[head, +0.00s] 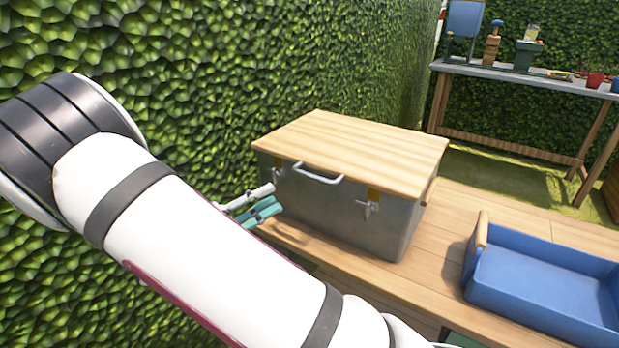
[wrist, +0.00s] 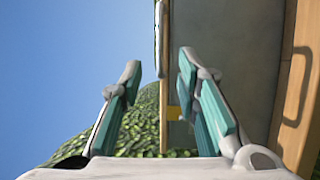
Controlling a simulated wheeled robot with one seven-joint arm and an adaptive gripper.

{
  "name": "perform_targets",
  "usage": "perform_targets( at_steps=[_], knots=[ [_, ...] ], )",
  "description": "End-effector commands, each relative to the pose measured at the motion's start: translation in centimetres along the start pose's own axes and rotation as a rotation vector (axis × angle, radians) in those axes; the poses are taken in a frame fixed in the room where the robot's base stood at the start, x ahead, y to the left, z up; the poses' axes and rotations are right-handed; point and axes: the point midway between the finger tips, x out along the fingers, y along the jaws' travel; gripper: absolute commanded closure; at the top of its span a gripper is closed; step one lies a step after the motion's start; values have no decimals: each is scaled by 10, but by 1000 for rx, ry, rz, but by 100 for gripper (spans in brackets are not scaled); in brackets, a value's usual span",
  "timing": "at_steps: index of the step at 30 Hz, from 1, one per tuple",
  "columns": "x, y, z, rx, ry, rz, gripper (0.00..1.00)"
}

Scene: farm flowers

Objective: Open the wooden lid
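The wooden lid (head: 350,150) lies flat and closed on a grey metal box (head: 395,225). A pale bar handle (head: 318,178) sticks out from the lid's front edge. My gripper (head: 268,201) is beside the box's front left side, lower than the handle, partly hidden by my arm. In the wrist view my gripper (wrist: 160,62) has its two teal-padded fingers apart, with nothing held between them. The lid's edge (wrist: 166,80) shows nearly edge-on between the fingers, with the handle (wrist: 159,35) ahead of the tips. The grey box front (wrist: 225,60) fills the right side.
The box stands on a wooden table (head: 450,270). A blue tray (head: 540,285) sits to its right. A leafy hedge (head: 210,70) rises close behind and left. A far bench (head: 500,72) holds pots and tools. Metal latches (head: 368,208) stick out from the box front.

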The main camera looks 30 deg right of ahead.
Motion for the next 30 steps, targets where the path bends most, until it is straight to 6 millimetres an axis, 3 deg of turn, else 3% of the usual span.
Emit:
perform_targets(
  at_steps=[12, 18, 30],
  knots=[
    [81, -1, 1, -2, -5, -1, 70],
    [109, -1, 1, -2, -4, -2, 70],
    [120, 0, 1, -3, -1, -1, 70]
  ],
)
